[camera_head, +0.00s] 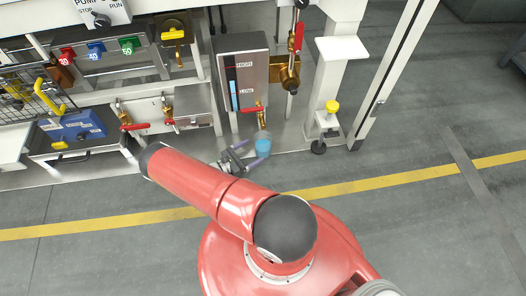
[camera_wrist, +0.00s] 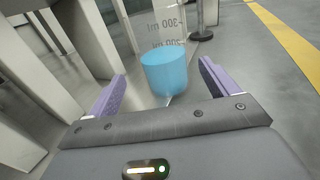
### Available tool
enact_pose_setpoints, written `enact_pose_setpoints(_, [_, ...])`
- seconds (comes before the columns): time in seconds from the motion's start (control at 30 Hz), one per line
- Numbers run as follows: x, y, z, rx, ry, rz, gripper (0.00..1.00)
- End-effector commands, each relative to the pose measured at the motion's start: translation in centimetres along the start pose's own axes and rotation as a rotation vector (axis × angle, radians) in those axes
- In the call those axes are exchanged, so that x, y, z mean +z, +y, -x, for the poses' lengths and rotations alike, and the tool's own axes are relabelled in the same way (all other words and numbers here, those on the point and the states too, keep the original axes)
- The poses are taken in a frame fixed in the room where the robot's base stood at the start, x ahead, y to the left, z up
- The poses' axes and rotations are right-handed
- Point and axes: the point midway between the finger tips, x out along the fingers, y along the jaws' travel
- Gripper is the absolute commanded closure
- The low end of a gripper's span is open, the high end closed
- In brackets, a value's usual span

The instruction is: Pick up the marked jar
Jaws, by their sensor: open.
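The marked jar (camera_head: 263,143) is a clear container with blue liquid in it, standing below a red-handled tap. In the wrist view the jar (camera_wrist: 165,72) is upright, with "300 ml" markings on its clear wall above the blue. My gripper (camera_head: 247,153) reaches to the jar at the base of the pump stand. In the wrist view my gripper (camera_wrist: 160,80) is open, with one purple-padded finger on each side of the jar. The jar appears between or just beyond the fingertips; I cannot tell whether the pads touch it.
A tank with a level gauge (camera_head: 242,80) stands behind the jar, and the red-handled tap (camera_head: 252,109) is right above it. A white post (camera_head: 328,95) with a yellow knob is to the right. Floor with a yellow line (camera_head: 400,179) is clear at the right.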

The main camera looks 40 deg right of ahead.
Motion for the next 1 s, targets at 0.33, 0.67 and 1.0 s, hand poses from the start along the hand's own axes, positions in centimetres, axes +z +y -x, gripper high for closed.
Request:
enact_pose_setpoints(0.33, [-0.1,-0.2,-3.2,-0.002,-0.001,0.0,0.14])
enact_pose_setpoints(0.67, [0.1,-0.7,-7.5,-0.003,-0.002,0.0,0.14])
enact_pose_setpoints(1.0, [0.1,-0.6,-7.8,-0.001,0.0,0.0,0.27])
